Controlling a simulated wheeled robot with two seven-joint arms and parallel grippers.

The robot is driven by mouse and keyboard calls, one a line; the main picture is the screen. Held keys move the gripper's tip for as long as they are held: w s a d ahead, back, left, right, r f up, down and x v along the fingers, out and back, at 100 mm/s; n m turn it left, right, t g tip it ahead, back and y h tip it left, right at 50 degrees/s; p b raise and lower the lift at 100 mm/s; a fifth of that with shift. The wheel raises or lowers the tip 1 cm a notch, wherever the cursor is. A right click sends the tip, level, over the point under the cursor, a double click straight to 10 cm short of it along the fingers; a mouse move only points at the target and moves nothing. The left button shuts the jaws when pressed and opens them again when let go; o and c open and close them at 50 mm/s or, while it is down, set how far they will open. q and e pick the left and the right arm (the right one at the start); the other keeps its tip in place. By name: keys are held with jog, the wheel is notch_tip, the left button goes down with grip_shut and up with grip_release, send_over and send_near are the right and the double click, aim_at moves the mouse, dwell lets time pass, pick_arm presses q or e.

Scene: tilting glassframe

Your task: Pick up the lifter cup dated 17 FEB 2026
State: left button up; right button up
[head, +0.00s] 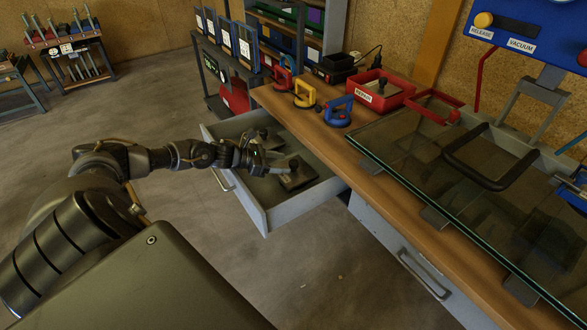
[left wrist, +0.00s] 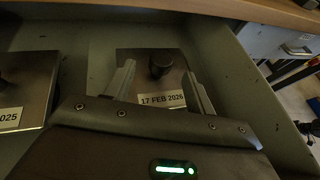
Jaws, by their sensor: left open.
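The lifter cup dated 17 FEB 2026 (left wrist: 140,62) lies in the open drawer (head: 256,212). It is a dark square plate with a round knob and a white date label (left wrist: 162,100). In the head view the cup (head: 297,180) is at the drawer's right side. My left gripper (left wrist: 160,85) is open, its two fingers over the plate on either side of the knob; contact cannot be told. In the head view my left gripper (head: 262,163) reaches into the drawer. My right gripper is not in view.
A second dark plate (left wrist: 30,82), its label ending in 025, lies to the left in the drawer. The wooden bench (head: 330,135) is above the drawer, with red, yellow and blue suction lifters (head: 338,112), a red REPAIR bin (head: 380,92) and a glass pane (head: 420,170).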

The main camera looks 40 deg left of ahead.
aim_at(294, 162)
pick_arm(q)
jog(key=x, duration=0.3)
jog(key=p+x, duration=0.1)
jog(key=shift+w+d+r, duration=0.2)
jog(key=shift+w+d, duration=0.1)
jog(key=shift+w+d+f, duration=0.1)
jog(key=shift+w+f, duration=0.05)
jog(key=shift+w, duration=0.05)
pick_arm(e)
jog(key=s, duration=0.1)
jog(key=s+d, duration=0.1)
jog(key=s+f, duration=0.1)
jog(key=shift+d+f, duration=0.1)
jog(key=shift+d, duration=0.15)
pick_arm(q)
jog(key=shift+c, duration=0.3)
grip_shut()
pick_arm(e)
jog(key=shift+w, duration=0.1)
